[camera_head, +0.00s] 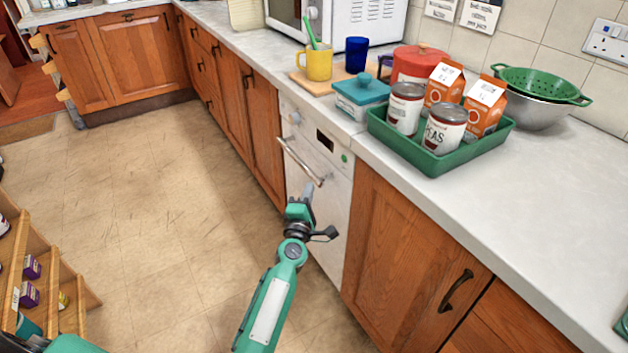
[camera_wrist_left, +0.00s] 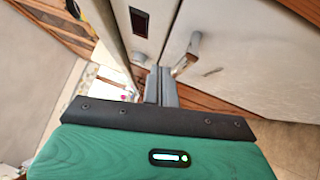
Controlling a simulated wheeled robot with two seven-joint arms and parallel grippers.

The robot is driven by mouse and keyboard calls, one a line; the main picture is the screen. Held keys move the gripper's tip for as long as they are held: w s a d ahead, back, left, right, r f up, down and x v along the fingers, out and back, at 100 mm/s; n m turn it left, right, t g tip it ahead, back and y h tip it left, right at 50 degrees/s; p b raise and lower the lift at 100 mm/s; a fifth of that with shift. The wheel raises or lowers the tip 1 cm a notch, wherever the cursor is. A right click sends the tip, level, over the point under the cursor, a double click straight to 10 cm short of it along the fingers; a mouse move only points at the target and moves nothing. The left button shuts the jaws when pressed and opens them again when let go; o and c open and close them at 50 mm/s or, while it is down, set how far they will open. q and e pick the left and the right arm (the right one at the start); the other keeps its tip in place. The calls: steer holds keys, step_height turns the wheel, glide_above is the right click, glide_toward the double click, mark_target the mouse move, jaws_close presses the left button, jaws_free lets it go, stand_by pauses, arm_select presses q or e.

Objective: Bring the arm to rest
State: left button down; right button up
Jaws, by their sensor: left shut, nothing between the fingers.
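My left arm (camera_head: 268,305) reaches forward and down from the bottom of the head view. Its gripper (camera_head: 308,192) is in front of the white dishwasher (camera_head: 325,215), just below the dishwasher's bar handle (camera_head: 301,162). In the left wrist view the gripper's grey fingers (camera_wrist_left: 160,86) are together with nothing between them. The handle (camera_wrist_left: 188,52) shows just to their right there; whether they touch it cannot be told. The dishwasher door looks shut in the head view. My right gripper is not in view.
The worktop (camera_head: 560,200) holds a green tray (camera_head: 440,162) with cans and cartons, a teal-lidded box (camera_head: 361,95), a yellow mug (camera_head: 319,65) and a colander (camera_head: 540,85). Wooden cupboards (camera_head: 400,260) flank the dishwasher. A wooden rack (camera_head: 45,270) stands left. The floor (camera_head: 150,200) between is clear.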

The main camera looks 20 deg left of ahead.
arm_select(q)
steer(key=shift+s+d, duration=0.15)
steer(key=shift+s, duration=1.65)
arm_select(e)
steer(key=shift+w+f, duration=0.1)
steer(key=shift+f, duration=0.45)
